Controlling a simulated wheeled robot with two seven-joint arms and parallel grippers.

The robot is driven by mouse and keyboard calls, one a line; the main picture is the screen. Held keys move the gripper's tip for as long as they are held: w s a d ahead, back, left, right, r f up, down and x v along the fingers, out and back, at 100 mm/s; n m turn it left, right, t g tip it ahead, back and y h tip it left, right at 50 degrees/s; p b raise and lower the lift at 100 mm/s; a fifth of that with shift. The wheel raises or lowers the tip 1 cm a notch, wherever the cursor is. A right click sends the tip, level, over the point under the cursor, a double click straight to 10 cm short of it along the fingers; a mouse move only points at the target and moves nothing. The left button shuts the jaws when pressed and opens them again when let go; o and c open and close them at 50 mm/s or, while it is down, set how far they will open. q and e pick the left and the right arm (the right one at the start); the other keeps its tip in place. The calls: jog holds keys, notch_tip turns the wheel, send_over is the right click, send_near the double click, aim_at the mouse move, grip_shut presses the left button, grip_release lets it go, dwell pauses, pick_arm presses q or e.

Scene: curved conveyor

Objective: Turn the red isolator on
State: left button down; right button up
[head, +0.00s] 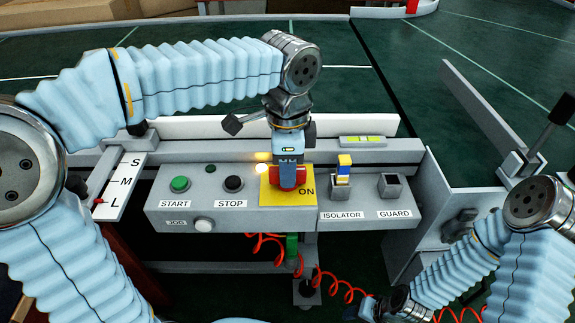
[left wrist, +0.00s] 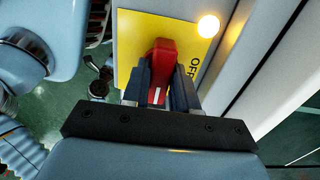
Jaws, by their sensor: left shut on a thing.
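The red isolator handle (head: 301,174) stands on a yellow plate (head: 271,197) on the front of the grey control box. The word ON shows on the plate to the right of the handle. My left gripper (head: 287,172) comes down from above and is shut on the handle, partly hiding it. In the left wrist view the red handle (left wrist: 162,62) sits between the two dark fingers (left wrist: 160,85), with a white mark at its lower end. OFF shows on the yellow plate to its right there. My right gripper (head: 372,308) is low at the bottom right, small and partly hidden, away from the box.
A lit lamp (head: 262,168) glows beside the plate. START (head: 180,184) and STOP (head: 233,184) buttons are to the left. A yellow, white and blue piece (head: 344,168) stands above the ISOLATOR label, next to the GUARD socket (head: 390,186). A red coiled cable (head: 330,282) hangs below.

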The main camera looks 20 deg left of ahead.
dwell(0.5)
pick_arm(q)
jog(key=c, duration=1)
grip_release()
jog(key=shift+o, duration=0.2)
notch_tip(320, 180, up, 14)
jog(key=shift+f, duration=0.15)
